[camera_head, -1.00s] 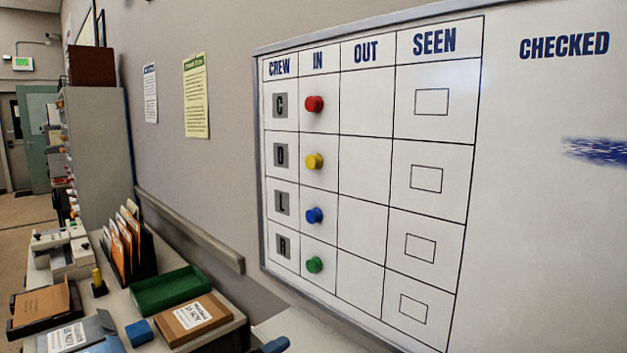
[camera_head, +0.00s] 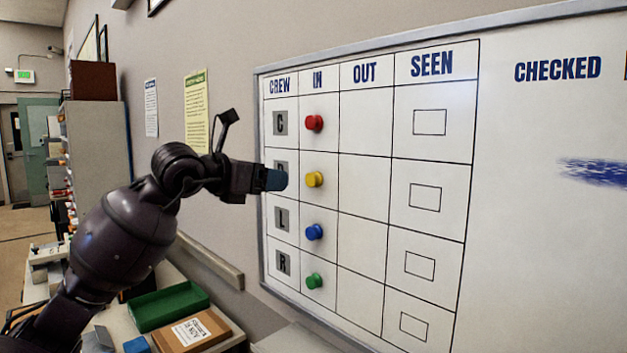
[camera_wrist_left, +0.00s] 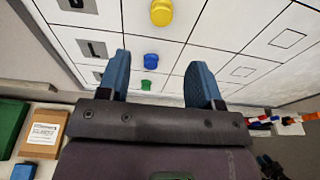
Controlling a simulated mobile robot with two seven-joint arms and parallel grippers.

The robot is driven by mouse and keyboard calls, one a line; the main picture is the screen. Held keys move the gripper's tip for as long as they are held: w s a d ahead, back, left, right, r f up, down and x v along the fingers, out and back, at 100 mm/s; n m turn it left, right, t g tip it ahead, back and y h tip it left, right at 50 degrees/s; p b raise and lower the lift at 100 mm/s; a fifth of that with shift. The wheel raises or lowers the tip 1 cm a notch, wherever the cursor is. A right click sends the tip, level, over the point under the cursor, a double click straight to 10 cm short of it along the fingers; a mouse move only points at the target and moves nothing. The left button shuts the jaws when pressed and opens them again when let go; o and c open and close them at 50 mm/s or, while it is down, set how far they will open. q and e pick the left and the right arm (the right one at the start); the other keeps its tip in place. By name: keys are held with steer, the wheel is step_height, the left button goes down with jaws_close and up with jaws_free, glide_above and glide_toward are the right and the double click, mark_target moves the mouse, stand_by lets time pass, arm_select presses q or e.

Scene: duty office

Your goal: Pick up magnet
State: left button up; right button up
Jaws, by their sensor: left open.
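A whiteboard (camera_head: 360,215) with a crew grid hangs on the wall. Its IN column holds a red magnet (camera_head: 314,123), a yellow magnet (camera_head: 314,180), a blue magnet (camera_head: 314,232) and a green magnet (camera_head: 314,281). My left gripper (camera_head: 276,180) is in front of the board, just left of the yellow magnet in the head view, and covers part of the D label. In the left wrist view its blue fingertips (camera_wrist_left: 158,80) are spread and empty. The yellow magnet (camera_wrist_left: 161,12) is beyond them at the top; the blue magnet (camera_wrist_left: 151,61) shows between them.
Below the board, a desk holds a green tray (camera_head: 168,306), a brown box (camera_head: 193,330) with a label, and a blue block (camera_head: 137,345). A rail (camera_head: 210,262) runs along the wall. The OUT column is empty.

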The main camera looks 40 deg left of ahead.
mark_target(309, 180)
arm_select(q)
steer(key=shift+p+x, duration=0.4)
steer(key=shift+x, duration=5)
steer(key=shift+r, duration=0.2)
steer(key=shift+s, duration=0.1)
jaws_close()
